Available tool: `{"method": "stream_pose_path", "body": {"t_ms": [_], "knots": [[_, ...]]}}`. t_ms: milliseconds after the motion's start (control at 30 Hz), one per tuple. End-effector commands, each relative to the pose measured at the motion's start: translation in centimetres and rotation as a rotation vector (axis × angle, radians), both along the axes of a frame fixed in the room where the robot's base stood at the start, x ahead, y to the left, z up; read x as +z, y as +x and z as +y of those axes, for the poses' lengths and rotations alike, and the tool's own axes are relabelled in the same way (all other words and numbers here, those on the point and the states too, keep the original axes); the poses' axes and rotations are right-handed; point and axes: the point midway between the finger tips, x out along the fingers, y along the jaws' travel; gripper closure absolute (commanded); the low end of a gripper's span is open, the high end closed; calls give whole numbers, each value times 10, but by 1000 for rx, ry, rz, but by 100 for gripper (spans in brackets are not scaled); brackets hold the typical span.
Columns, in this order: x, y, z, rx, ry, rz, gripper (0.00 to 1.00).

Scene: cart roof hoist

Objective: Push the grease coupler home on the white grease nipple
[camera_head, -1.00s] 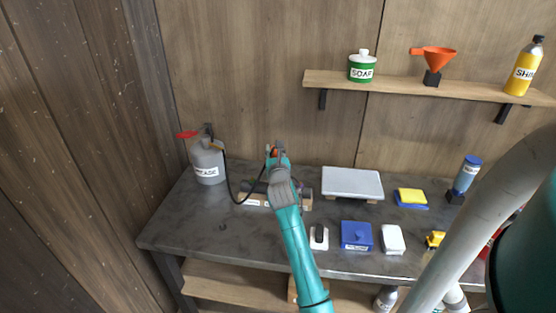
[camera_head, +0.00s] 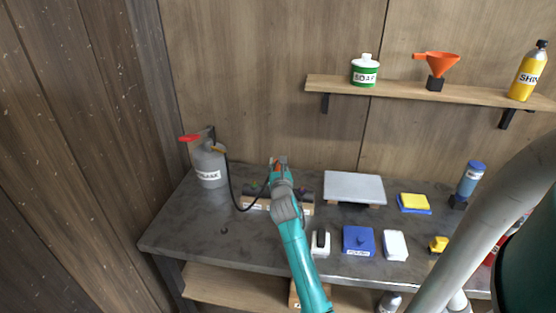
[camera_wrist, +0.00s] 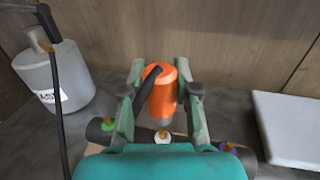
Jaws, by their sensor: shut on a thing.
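My gripper (camera_wrist: 163,100) is shut on the orange grease coupler (camera_wrist: 160,92), one finger on each side. In the head view my gripper (camera_head: 279,162) is over the dark bar at the back of the bench. The white grease nipple (camera_wrist: 162,136) shows just below the coupler's lower end and looks in line with it. I cannot tell whether they touch. The black hose (camera_head: 233,197) runs from the coupler to the grey grease pump (camera_head: 209,172).
The grease pump has a red handle (camera_head: 189,138) and stands at the bench's left. A grey plate (camera_head: 354,187) lies right of the bar. A blue box (camera_head: 358,240) and white items are nearer the front. The bench's left front is mostly clear.

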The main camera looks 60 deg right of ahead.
Motion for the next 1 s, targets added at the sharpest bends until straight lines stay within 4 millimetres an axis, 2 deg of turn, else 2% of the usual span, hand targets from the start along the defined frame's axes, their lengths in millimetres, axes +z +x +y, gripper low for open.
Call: {"method": "stream_pose_path", "body": {"t_ms": [300,1000], "knots": [[-15,0,0,1,-1,1,100],[-17,0,0,1,-1,1,100]]}}
